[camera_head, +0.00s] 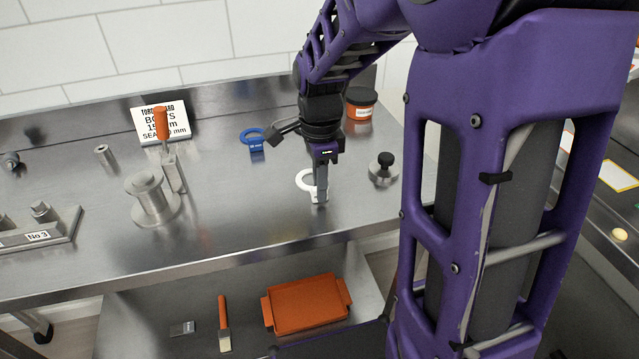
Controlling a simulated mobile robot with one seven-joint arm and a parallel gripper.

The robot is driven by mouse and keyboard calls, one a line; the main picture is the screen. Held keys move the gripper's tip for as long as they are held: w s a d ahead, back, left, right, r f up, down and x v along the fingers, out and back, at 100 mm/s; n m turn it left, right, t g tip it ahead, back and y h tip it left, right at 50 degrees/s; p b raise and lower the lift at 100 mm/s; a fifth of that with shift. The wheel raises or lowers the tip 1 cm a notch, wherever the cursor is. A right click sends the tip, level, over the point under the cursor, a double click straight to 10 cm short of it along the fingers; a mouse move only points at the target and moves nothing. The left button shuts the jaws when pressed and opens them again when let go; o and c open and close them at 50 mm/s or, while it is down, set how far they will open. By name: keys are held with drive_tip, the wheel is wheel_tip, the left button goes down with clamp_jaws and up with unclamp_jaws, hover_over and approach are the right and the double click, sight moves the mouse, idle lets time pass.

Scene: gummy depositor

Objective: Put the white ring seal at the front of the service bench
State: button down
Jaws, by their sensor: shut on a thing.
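The white ring seal (304,181) is on the right half of the steel service bench (245,215), not far from its front edge. My gripper (320,198) points straight down and is shut on the right side of the white ring. Its fingers hide part of the ring. The ring appears to be at or just above the bench top; I cannot tell whether it touches the surface.
A blue ring (251,140) and an orange-and-black jar (360,103) stand behind my gripper. A black-knobbed weight (383,169) is to the right. A metal spool (151,200) stands to the left. The bench between spool and ring is clear. An orange tray (306,302) lies on the lower shelf.

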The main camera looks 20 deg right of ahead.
drive_tip(key=c, duration=0.9)
unclamp_jaws()
drive_tip(key=shift+o, duration=0.2)
wheel_tip(320, 180, up, 12)
drive_tip(key=p, duration=0.2)
drive_tip(key=shift+r+p, duration=0.15)
drive_tip(key=shift+p, duration=0.25)
